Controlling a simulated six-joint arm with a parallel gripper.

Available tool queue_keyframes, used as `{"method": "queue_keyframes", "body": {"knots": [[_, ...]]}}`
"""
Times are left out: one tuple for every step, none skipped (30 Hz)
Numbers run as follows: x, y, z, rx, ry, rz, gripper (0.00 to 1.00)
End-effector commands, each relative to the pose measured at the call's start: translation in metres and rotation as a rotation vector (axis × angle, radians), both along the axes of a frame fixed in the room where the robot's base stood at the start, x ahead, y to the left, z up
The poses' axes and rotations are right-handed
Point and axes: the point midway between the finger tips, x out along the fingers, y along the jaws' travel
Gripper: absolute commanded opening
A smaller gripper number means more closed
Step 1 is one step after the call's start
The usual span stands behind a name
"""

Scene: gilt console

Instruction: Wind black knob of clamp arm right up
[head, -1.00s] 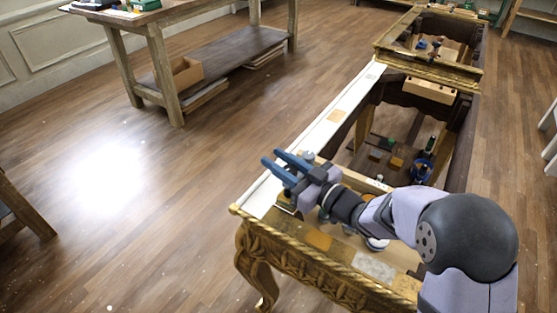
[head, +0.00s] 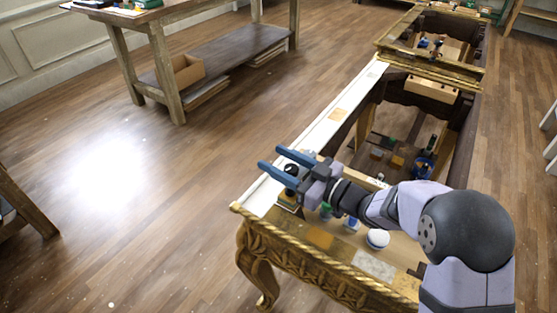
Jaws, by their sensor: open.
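My gripper (head: 271,158) has blue fingers, spread apart and pointing left over the white top edge of the gilt console (head: 300,262). A small black knob (head: 291,170) shows between the fingers, nearer their base than their tips. Whether either finger touches it I cannot tell. Below it a dark and yellowish piece (head: 287,201) sits at the console's near left corner. The clamp arm itself is mostly hidden by my gripper, and I cannot make out its shape.
A white round jar (head: 377,238), a blue-capped item (head: 352,224) and a green item (head: 326,211) stand on the near board. A blue cup (head: 424,167) and small blocks lie inside the open frame. Floor to the left is clear up to a workbench (head: 160,50).

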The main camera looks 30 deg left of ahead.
Motion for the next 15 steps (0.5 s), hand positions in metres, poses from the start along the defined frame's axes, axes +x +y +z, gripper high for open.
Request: {"method": "queue_keyframes", "body": {"knots": [[0.000, 0.000, 0.002, 0.001, -0.001, 0.000, 0.46], [0.000, 0.000, 0.004, 0.001, -0.001, 0.000, 0.46], [0.000, 0.000, 0.006, 0.001, -0.001, 0.001, 0.46], [0.000, 0.000, 0.008, 0.001, -0.001, 0.001, 0.46], [0.000, 0.000, 0.011, 0.001, -0.002, 0.001, 0.46], [0.000, 0.000, 0.016, 0.002, -0.004, 0.001, 0.46], [0.000, 0.000, 0.020, 0.002, -0.004, 0.000, 0.46], [0.000, 0.000, 0.024, 0.002, -0.003, 0.000, 0.46], [0.000, 0.000, 0.031, 0.003, -0.005, 0.000, 0.46], [0.000, 0.000, 0.036, 0.003, -0.004, 0.000, 0.46], [0.000, 0.000, 0.041, 0.003, -0.004, 0.000, 0.46], [0.000, 0.000, 0.048, 0.002, -0.005, 0.000, 0.46], [0.000, 0.000, 0.053, 0.002, -0.004, 0.000, 0.46], [0.000, 0.000, 0.058, 0.003, -0.005, 0.001, 0.46], [0.000, 0.000, 0.064, 0.003, -0.004, 0.001, 0.46]]}}
